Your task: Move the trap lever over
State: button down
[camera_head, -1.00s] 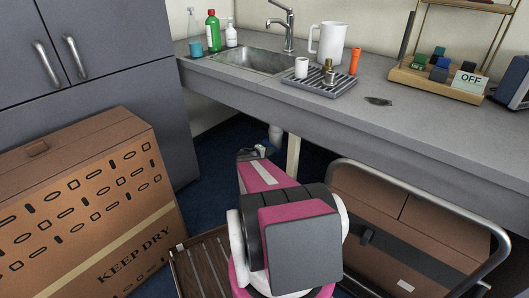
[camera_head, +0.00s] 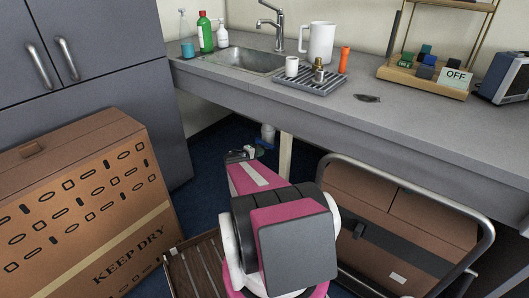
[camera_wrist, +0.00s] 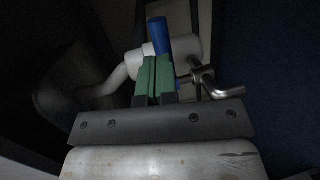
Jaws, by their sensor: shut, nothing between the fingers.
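A white drain pipe (camera_head: 267,134) hangs under the counter in the head view, with small blue and light parts low beside it. In the wrist view a white curved pipe (camera_wrist: 112,80) runs behind my fingers. A blue lever-like piece (camera_wrist: 160,36) stands up from the white pipe, just beyond my fingertips. A metal fitting with a bent arm (camera_wrist: 222,92) lies right of my fingers. My gripper (camera_wrist: 154,62) has green fingers shut together with nothing between them. Its tips overlap the pipe in the picture; I cannot tell whether they touch it. In the head view my gripper (camera_head: 242,155) is small, under the counter.
The counter (camera_head: 300,95) with the sink (camera_head: 245,60) overhangs my arm. A large brown "KEEP DRY" box (camera_head: 80,210) stands left. A metal-railed brown case (camera_head: 400,225) stands right. A slatted wooden item (camera_head: 195,270) lies below my arm. Dark blue floor shows between them.

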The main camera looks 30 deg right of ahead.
jog(key=s+v, duration=0.1)
jog(key=v, duration=0.7)
jog(key=shift+s+a, duration=0.25)
jog(key=shift+s, duration=0.1)
jog(key=shift+s+a+r, duration=0.1)
jog(key=shift+r, duration=0.05)
